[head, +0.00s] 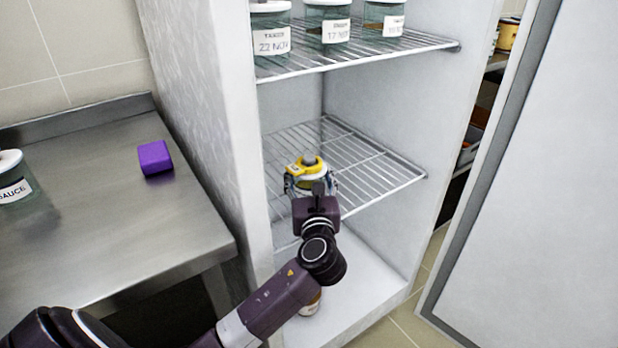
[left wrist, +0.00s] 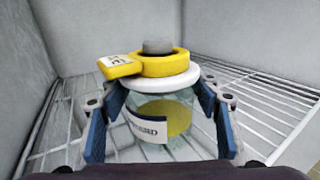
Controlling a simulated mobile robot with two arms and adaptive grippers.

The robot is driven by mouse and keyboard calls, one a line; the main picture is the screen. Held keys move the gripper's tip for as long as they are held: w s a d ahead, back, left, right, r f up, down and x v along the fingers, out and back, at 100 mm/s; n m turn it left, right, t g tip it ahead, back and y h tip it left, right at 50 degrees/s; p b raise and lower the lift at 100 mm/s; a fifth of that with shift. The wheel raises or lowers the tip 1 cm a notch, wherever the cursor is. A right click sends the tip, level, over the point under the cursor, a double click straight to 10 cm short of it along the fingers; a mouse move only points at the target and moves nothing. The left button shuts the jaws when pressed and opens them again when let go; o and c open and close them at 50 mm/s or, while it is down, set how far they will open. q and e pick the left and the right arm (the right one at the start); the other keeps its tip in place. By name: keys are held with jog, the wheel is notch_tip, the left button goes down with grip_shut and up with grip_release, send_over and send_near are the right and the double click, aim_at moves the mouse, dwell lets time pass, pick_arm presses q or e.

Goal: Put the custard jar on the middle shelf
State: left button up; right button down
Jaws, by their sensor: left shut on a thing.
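The custard jar (head: 308,165) is clear glass with a white lid, and a yellow ring with a tag lies around its grey knob. In the left wrist view the jar (left wrist: 168,84) stands upright, its label partly readable, with something yellow inside. My left gripper (head: 311,186) is shut on it, with blue-padded fingers on both sides of the glass. Jar and gripper are inside the open white cabinet, over the wire middle shelf (head: 378,170). The jar's base is hidden, so I cannot tell whether it touches the wires. My right gripper is not in view.
Several labelled jars (head: 271,42) stand on the upper shelf (head: 360,53). A partly hidden item (head: 311,305) stands at the cabinet bottom. The cabinet door (head: 535,190) is open at right. A steel counter (head: 110,235) at left holds a sauce jar (head: 20,192) and a purple block (head: 155,158).

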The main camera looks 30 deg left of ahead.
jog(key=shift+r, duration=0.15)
pick_arm(q)
jog(key=o, duration=1.5)
jog(key=shift+f, duration=0.1)
jog(key=shift+o, duration=0.2)
jog(key=shift+s+d, duration=0.15)
jog(key=p+v, duration=0.1)
jog(key=v, duration=1)
jog(key=shift+s+d, duration=0.2)
jog(key=shift+s, duration=0.15)
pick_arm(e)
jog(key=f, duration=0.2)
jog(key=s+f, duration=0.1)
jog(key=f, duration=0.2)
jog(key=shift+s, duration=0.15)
